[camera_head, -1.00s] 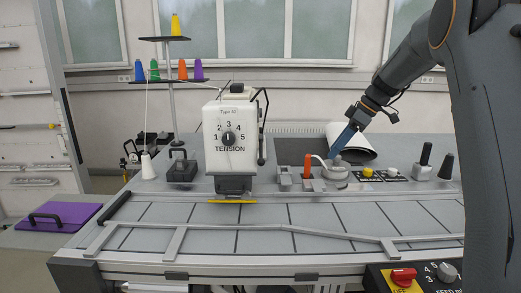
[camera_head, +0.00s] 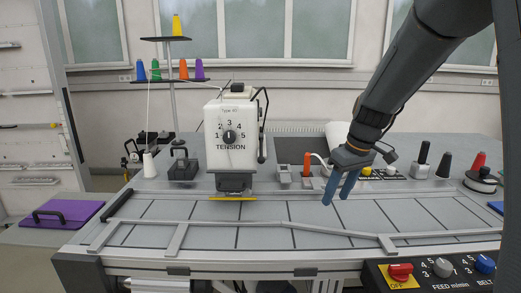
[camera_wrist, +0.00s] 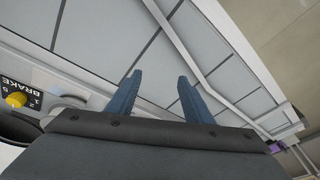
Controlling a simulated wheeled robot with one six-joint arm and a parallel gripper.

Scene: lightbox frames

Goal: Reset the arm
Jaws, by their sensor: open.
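My gripper (camera_head: 337,192) hangs from my arm at the right of the head view, over the right part of the grey table (camera_head: 262,212). Its two blue fingers point down and stand apart, with nothing between them. In the wrist view my gripper (camera_wrist: 158,88) also shows open and empty above the tiled table surface (camera_wrist: 125,40). The fingers look clear of the table, though the exact height is hard to tell.
A white tension unit (camera_head: 230,140) stands at the table's back middle. An orange-red post (camera_head: 307,163) is left of my gripper. A grey rail (camera_head: 290,224) runs along the front. A control panel (camera_head: 430,275) is at front right. The table's left middle is clear.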

